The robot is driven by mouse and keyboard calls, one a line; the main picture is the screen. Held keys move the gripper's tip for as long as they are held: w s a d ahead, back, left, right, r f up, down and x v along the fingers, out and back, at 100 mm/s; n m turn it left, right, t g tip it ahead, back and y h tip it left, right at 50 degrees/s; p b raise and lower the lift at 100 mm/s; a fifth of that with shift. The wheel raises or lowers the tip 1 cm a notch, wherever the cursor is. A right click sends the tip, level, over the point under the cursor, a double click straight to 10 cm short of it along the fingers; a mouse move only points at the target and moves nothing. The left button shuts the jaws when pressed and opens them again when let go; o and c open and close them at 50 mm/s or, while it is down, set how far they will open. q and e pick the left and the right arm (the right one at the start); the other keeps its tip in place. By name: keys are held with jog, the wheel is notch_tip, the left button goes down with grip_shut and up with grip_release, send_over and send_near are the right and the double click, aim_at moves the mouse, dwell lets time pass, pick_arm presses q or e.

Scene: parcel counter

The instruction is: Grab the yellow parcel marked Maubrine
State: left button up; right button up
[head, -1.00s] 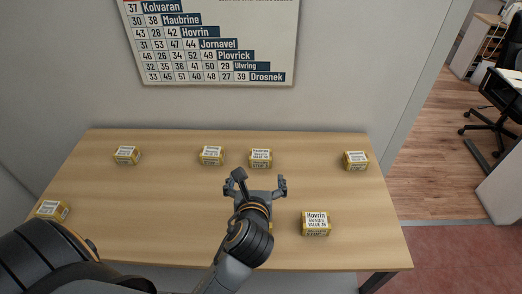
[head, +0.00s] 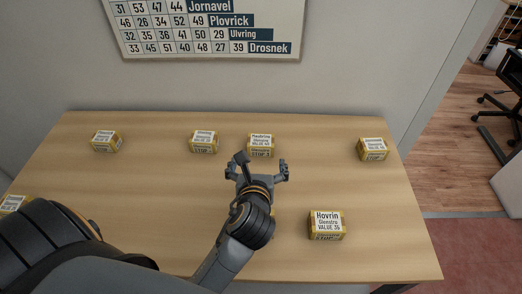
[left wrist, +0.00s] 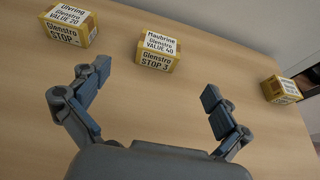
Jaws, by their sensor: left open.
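The yellow parcel marked Maubrine (head: 261,145) stands on the table, back of the middle. In the left wrist view the Maubrine parcel (left wrist: 157,49) reads "Glenstro, VALUE 40, STOP 3" and lies beyond the fingers, between their lines. My left gripper (head: 262,167) is open and empty, just in front of the Maubrine parcel and apart from it. In the left wrist view its two fingers (left wrist: 148,98) are spread wide with bare table between them. My right gripper is not seen.
The Ulvring parcel (left wrist: 70,27) stands left of the Maubrine one; the Hovrin parcel (head: 326,224) is at the front right. Other yellow parcels stand at the back right (head: 373,149) and back left (head: 107,141). Another is partly hidden behind my arm. The wooden table (head: 340,180) has bare room between them.

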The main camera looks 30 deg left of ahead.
aim_at(261, 143)
pick_arm(q)
jog(key=p+x, duration=0.1)
jog(key=x, duration=1.3)
jog(key=shift+f, duration=0.2)
jog(key=c, duration=1.3)
